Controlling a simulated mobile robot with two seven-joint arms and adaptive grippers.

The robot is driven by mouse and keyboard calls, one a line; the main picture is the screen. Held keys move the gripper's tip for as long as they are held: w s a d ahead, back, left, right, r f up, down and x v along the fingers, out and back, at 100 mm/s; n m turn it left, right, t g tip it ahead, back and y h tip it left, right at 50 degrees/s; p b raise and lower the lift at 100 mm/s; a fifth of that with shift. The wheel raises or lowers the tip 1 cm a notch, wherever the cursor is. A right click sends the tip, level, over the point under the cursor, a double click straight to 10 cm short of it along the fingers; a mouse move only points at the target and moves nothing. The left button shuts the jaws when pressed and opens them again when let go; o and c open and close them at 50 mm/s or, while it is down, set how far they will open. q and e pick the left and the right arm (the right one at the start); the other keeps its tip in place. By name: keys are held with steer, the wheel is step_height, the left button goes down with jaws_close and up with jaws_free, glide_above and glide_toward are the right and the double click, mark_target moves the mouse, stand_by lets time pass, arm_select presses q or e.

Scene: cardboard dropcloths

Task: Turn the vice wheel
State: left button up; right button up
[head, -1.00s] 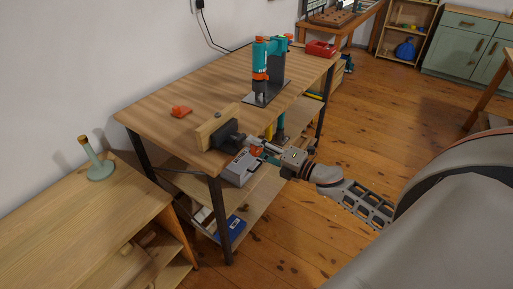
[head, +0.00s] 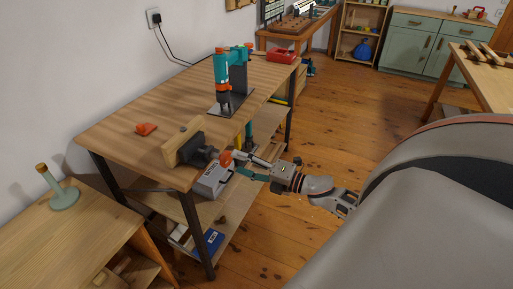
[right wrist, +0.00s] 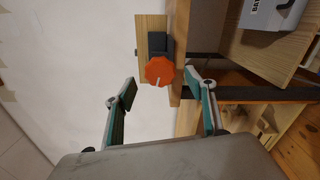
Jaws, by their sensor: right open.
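The vice (head: 201,152) is mounted on the front edge of the wooden workbench, with a wooden board at its jaw. Its round orange wheel (head: 225,159) faces away from the bench. The wheel also shows in the right wrist view (right wrist: 160,71), with a pale mark on its face. My right gripper (head: 245,165) is in front of the wheel. In the right wrist view my right gripper (right wrist: 161,88) is open, its fingertips to either side of the wheel and apart from it. My left gripper is not in view.
The workbench (head: 170,105) carries a teal and orange drill press (head: 228,80), a small orange object (head: 146,129) and a red box (head: 283,56). A grey case (head: 210,182) sits on the shelf below the vice. Open wooden floor lies to the right of the bench.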

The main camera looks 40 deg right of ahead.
steer(key=v, duration=0.6)
steer(key=shift+w, duration=0.1)
stand_by(0.3)
steer(key=s+a+f+m+g+h, duration=0.2)
steer(key=s+a+f+m+g, duration=0.1)
steer(key=s+a+f+m, duration=0.4)
steer(key=s+a+f+m+g+h, duration=0.2)
steer(key=s+a+f+m, duration=0.6)
steer(key=a+f+m, duration=0.5)
steer(key=shift+a+f+m+g+p, duration=0.45)
steer(key=shift+a+g, duration=0.15)
steer(key=shift+a, duration=0.35)
steer(key=n+t+y, duration=0.3)
steer(key=t+y, duration=0.1)
steer(key=t, duration=0.2)
glide_toward(229, 161)
steer(key=x, duration=0.4)
steer(key=shift+b+x, duration=0.4)
steer(key=shift+x, duration=3.2)
